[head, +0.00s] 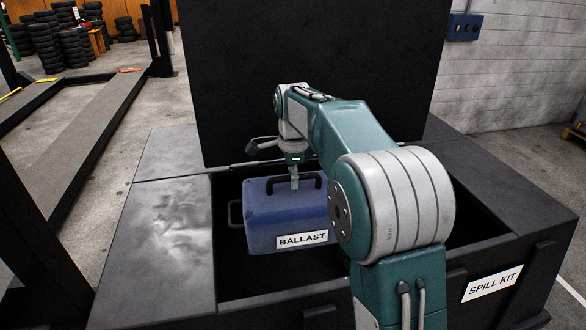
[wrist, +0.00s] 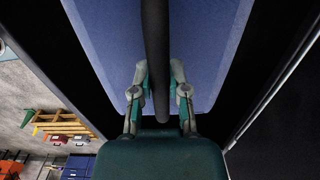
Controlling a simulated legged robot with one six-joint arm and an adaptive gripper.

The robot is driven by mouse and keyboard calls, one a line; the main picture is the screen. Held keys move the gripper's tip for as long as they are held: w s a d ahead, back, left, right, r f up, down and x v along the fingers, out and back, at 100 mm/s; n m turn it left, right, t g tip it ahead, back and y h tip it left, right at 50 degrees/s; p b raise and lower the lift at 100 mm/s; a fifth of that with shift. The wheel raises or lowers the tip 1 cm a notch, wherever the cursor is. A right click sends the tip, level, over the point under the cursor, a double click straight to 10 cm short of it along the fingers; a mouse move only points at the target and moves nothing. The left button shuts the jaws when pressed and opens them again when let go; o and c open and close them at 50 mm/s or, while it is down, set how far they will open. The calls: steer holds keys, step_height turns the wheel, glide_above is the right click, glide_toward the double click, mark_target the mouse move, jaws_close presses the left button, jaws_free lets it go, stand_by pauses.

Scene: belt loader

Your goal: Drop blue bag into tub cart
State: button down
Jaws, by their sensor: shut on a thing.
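The blue bag (head: 285,217) has a white label reading "BALLAST" and dark handles. In the head view it is upright inside the opening of a dark open box (head: 165,225) labelled "SPILL KIT". My gripper (head: 294,184) is above the bag, at its top handle. In the wrist view my gripper (wrist: 160,100) has its two fingers on either side of the dark handle (wrist: 156,50), shut on it. The blue bag (wrist: 100,35) fills much of that view behind the handle. My arm hides the bag's right end. I cannot tell whether its underside touches the box floor. No tub cart is recognisable.
A raised dark lid (head: 310,70) stands behind the opening. The box's front wall (head: 480,285) and side ledges surround the bag. Lift ramps (head: 85,150) and stacked tires (head: 72,48) are at the left, and a grey block wall (head: 530,70) is at the right.

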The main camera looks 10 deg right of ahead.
steer(key=shift+f, duration=4.75)
steer(key=c, duration=0.5)
jaws_free()
steer(key=shift+c, duration=0.2)
steer(key=shift+s+f, duration=0.1)
steer(key=shift+f, duration=0.05)
step_height(320, 180, up, 11)
steer(key=shift+r, duration=0.5)
